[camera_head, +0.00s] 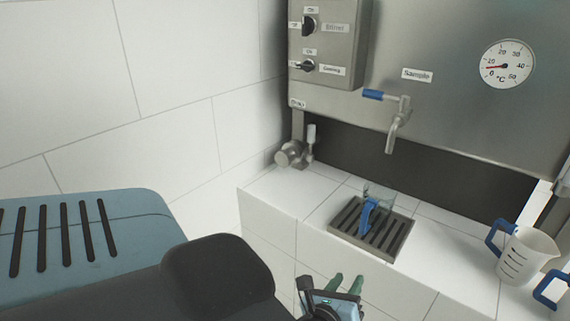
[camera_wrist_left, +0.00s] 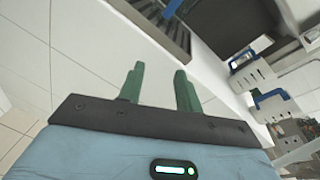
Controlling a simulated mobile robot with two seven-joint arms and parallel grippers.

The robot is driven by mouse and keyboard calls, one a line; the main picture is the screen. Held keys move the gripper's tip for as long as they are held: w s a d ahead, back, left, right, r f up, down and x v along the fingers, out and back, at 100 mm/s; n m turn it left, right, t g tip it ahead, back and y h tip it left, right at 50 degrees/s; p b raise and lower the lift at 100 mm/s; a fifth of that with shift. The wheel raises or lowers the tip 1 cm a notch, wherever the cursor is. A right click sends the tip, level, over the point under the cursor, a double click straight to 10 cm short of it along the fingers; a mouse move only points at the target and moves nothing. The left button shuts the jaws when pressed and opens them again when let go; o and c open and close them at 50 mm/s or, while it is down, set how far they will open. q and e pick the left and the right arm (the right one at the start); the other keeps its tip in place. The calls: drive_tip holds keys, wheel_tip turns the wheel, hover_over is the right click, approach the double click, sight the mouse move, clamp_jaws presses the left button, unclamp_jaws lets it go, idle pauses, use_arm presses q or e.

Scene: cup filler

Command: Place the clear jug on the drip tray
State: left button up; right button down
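The clear jug (camera_head: 381,193) with a blue handle (camera_head: 367,214) stands on the slatted metal drip tray (camera_head: 394,246), toward its back, below the tap. It looks upright, with its handle facing me. My left gripper (camera_head: 346,281) is in front of and below the tray, apart from the jug. Its two green fingers are open with nothing between them, as the left wrist view (camera_wrist_left: 159,75) also shows. My right gripper is not recognisable in either view.
The metal tap (camera_head: 397,125) with a blue lever hangs from the steel tank, which carries a round thermometer (camera_head: 507,65). A white measuring jug (camera_head: 525,256) with a blue handle stands at the right, beside another blue handle (camera_head: 549,288). White tiled counter is bare between.

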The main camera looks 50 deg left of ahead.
use_arm(q)
drive_tip(key=s+d+f+n+g+h, duration=0.3)
drive_tip(key=s+f+n, duration=0.8)
drive_tip(key=n, duration=0.1)
drive_tip(key=s+d+f+n+g+h, duration=0.3)
drive_tip(key=s+f+n, duration=0.8)
drive_tip(key=s+n, duration=0.1)
drive_tip(key=shift+d+f+n+h, duration=0.2)
drive_tip(key=shift+f+n+h, duration=0.2)
drive_tip(key=shift+n, duration=0.4)
